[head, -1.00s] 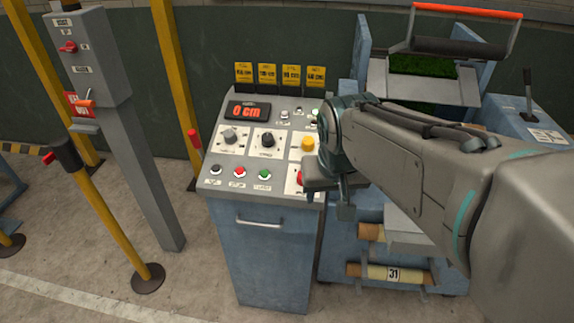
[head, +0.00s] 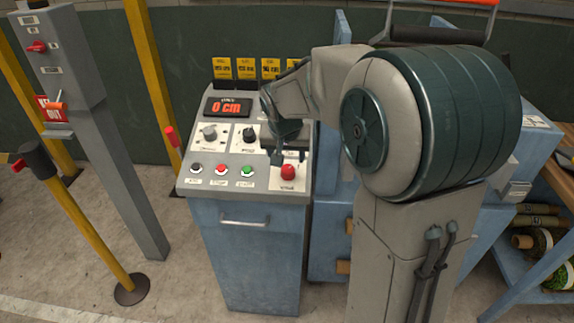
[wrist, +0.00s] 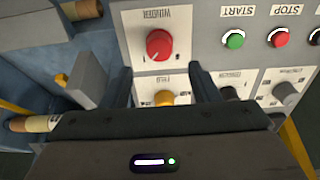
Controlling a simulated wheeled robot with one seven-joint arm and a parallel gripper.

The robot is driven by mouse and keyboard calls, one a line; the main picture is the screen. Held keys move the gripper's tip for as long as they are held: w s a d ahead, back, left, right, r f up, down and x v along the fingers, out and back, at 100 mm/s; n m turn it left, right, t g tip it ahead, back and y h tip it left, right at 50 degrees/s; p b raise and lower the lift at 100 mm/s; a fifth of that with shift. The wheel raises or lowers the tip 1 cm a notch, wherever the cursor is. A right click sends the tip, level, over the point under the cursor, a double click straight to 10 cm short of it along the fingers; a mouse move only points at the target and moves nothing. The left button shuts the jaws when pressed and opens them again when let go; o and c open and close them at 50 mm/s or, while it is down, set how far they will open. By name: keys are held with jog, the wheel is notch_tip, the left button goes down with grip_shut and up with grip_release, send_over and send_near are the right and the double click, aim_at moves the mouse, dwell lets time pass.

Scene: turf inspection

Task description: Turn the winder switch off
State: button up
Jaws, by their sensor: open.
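The winder switch is a red round knob (head: 288,172) on a white plate at the lower right of the sloped control panel. In the wrist view the red knob (wrist: 159,45) sits under upside-down "WINDER" lettering, just beyond my fingertips. A yellow knob (wrist: 164,98) shows between the fingers, partly hidden by the gripper body. In the head view my gripper (head: 279,157) is just left of and above the red knob, partly hidden by my wrist.
The panel also has a display (head: 228,107) reading 0 cm, a black knob (head: 249,135), a grey knob (head: 209,133), a red stop button (head: 221,170) and a green start button (head: 247,171). A yellow post (head: 90,230) stands at left.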

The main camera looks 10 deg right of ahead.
aim_at(288, 167)
jog(key=x, duration=0.6)
jog(key=shift+w+f, duration=0.1)
jog(key=shift+f, duration=0.15)
jog(key=c, duration=1)
jog(key=shift+o, duration=0.2)
